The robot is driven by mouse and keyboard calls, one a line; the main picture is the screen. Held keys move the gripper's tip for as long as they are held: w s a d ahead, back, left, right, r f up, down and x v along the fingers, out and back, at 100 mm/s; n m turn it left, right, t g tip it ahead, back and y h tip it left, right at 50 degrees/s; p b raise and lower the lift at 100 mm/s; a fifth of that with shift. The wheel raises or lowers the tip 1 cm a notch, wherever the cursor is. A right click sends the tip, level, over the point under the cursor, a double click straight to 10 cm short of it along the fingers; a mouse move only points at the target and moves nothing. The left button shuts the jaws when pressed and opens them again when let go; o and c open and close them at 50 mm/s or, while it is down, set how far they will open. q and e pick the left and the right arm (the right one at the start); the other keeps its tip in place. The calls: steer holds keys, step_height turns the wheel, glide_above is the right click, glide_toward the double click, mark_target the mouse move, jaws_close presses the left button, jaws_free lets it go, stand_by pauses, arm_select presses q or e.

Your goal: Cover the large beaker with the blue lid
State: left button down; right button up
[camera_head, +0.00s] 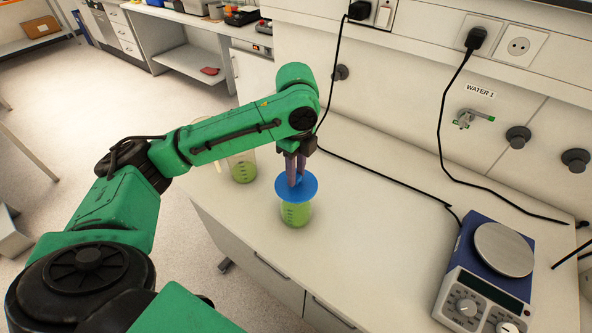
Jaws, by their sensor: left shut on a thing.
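The blue lid (296,187) is a flat disc over the mouth of a clear beaker (295,214) with green liquid, which stands upright on the bench. I cannot tell whether the lid rests on the rim or is just above it. My left gripper (295,178) points down from above and is shut on the middle of the lid. A second clear container (243,168) with green liquid stands behind and to the left, partly hidden by my left arm. My right gripper is not in view.
The white bench (375,220) is mostly clear to the right of the beaker. A blue-and-white hotplate or stirrer (485,285) stands at the right. The bench's left edge lies near both containers.

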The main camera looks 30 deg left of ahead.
arm_select(q)
steer(key=shift+f, duration=0.4)
steer(key=c, duration=0.6)
jaws_free()
steer(key=shift+f, duration=0.1)
steer(key=shift+o, duration=0.2)
steer(key=shift+r, duration=0.5)
step_height(320, 180, up, 14)
steer(key=p, duration=0.2)
steer(key=shift+f, duration=0.15)
